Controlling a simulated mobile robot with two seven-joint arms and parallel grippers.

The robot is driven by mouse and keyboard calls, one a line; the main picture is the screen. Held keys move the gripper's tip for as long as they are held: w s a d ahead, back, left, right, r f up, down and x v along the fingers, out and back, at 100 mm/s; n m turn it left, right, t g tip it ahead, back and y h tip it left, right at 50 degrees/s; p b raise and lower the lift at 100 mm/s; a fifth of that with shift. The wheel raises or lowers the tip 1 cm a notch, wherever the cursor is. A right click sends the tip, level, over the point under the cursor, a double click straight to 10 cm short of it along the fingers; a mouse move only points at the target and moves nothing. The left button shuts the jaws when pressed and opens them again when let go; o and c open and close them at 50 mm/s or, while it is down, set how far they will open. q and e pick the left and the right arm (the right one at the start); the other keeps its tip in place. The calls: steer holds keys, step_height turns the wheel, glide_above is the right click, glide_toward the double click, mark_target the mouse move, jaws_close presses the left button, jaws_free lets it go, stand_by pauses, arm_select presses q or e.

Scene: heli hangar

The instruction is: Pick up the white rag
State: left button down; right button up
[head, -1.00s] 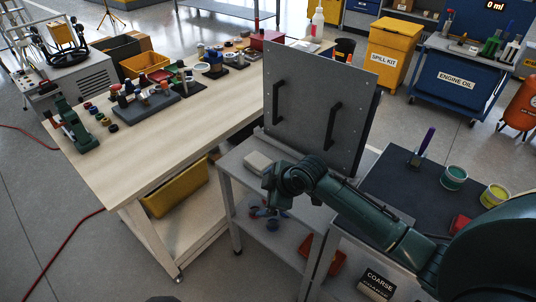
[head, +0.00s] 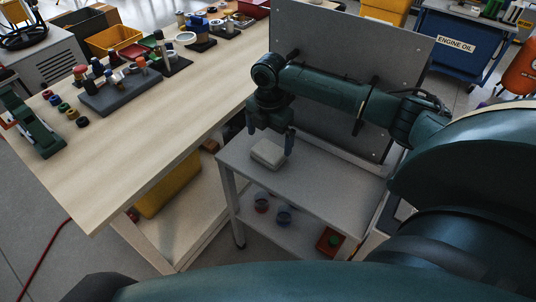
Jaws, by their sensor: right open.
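The white rag (head: 267,154) is a small folded pad lying flat on the top of the grey side table (head: 313,186), near its left edge. My right gripper (head: 270,143) hangs above it, pointing down. Its two fingers are apart, one on each side of the rag's far part as seen here. The fingertips look close to the rag's height; whether they touch it I cannot tell. The left gripper does not show.
An upright grey panel (head: 405,55) with black handles stands behind my right arm. The wooden workbench (head: 130,157) at left holds several tools and parts.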

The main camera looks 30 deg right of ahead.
mark_target(268, 150)
step_height(268, 150, down, 6)
steer(key=shift+w+b, duration=0.1)
steer(key=shift+b, duration=0.3)
steer(key=shift+c, duration=0.6)
steer(key=c, duration=0.8)
